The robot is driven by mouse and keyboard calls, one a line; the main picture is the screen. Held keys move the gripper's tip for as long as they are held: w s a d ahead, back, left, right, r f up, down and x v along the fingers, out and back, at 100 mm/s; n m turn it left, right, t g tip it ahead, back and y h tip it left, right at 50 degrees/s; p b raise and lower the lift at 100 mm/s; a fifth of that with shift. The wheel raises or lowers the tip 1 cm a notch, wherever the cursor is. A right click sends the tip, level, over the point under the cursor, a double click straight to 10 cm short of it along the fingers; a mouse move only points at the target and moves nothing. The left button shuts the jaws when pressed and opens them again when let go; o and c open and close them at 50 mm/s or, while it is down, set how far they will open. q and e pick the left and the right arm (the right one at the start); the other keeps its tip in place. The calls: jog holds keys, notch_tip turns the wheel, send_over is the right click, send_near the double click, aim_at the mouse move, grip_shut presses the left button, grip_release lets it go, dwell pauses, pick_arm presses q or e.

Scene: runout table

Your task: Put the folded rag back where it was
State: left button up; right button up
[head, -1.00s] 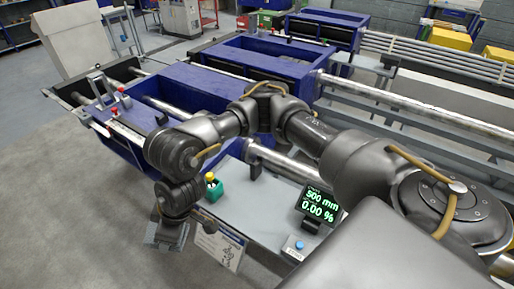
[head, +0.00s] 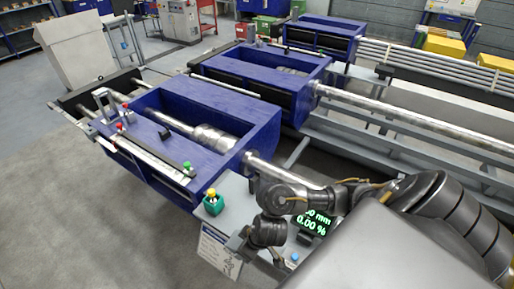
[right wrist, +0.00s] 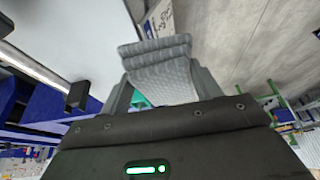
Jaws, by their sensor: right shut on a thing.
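The folded rag (right wrist: 160,72) is grey with a quilted texture. In the right wrist view it sits between the two fingers of my right gripper (right wrist: 162,92), which is shut on it. In the head view my right gripper (head: 239,243) is small and dark at the front edge of the grey control shelf (head: 236,188), left of the display. The rag is hard to make out there. My left gripper is not in view.
A green box with a yellow button (head: 212,203) stands on the shelf. The display (head: 312,222) is partly behind my right arm. A white instruction sheet (head: 216,252) hangs at the front. Blue machine housings (head: 190,105) and a steel bar (head: 400,112) lie beyond.

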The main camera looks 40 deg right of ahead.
jog(key=shift+s+d, duration=0.1)
jog(key=shift+d, duration=0.05)
jog(key=w+d+f+b, duration=0.2)
jog(key=d+f+b, duration=0.1)
jog(key=w+d+f+b, duration=0.2)
jog(key=d+b, duration=0.1)
jog(key=w+d+f+b, duration=0.3)
jog(key=d, duration=0.1)
jog(key=shift+d+f, duration=0.1)
jog(key=shift+f, duration=0.2)
jog(key=shift+w+d+f+b, duration=0.25)
jog(key=shift+w+d+b, duration=0.05)
jog(key=shift+w+d+f+b, duration=0.15)
jog(key=shift+f+b, duration=0.25)
jog(key=shift+f, duration=0.6)
jog(key=shift+w+d+f+b, duration=0.15)
jog(key=shift+f+b, duration=0.2)
jog(key=shift+f, duration=0.65)
jog(key=shift+s+f, duration=0.1)
jog(key=o, duration=1)
jog(key=shift+o, duration=0.2)
